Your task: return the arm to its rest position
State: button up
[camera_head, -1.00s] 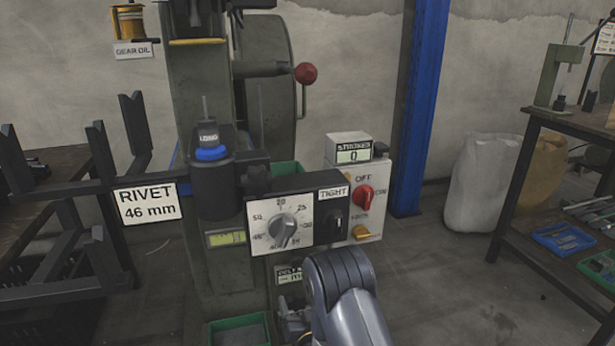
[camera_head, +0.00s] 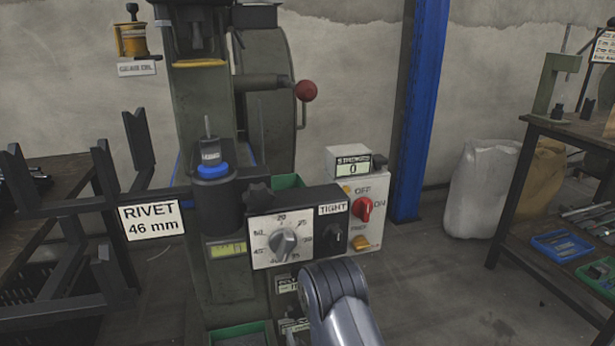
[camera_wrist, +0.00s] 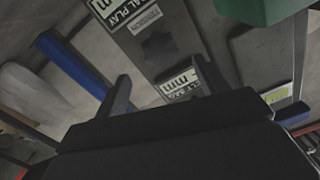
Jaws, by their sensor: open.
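My gripper (camera_wrist: 160,92) shows in the wrist view with its two dark fingers apart and nothing between them. Beyond the fingers are the grey press body and white label plates (camera_wrist: 182,82). In the head view my grey arm rises at the bottom centre, in front of the rivet press (camera_head: 205,120), and my gripper is not visible there. The counter (camera_head: 352,164) on top reads 0.
A RIVET 46 mm sign (camera_head: 151,221) hangs on a dark rack at the left. A blue post (camera_head: 420,110) stands behind the press. Floor between press and bench is clear.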

aim_at(298, 314)
jog(key=b+x, duration=0.3)
jog(key=x, duration=0.5)
jog(key=shift+w+a+f, duration=0.1)
jog(key=shift+w, duration=0.2)
jog(key=shift+s+n, duration=0.15)
jog(key=shift+n, duration=0.25)
jog(key=n, duration=0.5)
jog(key=shift+n, duration=0.3)
jog(key=s+d+m+p, duration=0.3)
jog(key=s+m, duration=0.3)
jog(key=s, duration=0.4)
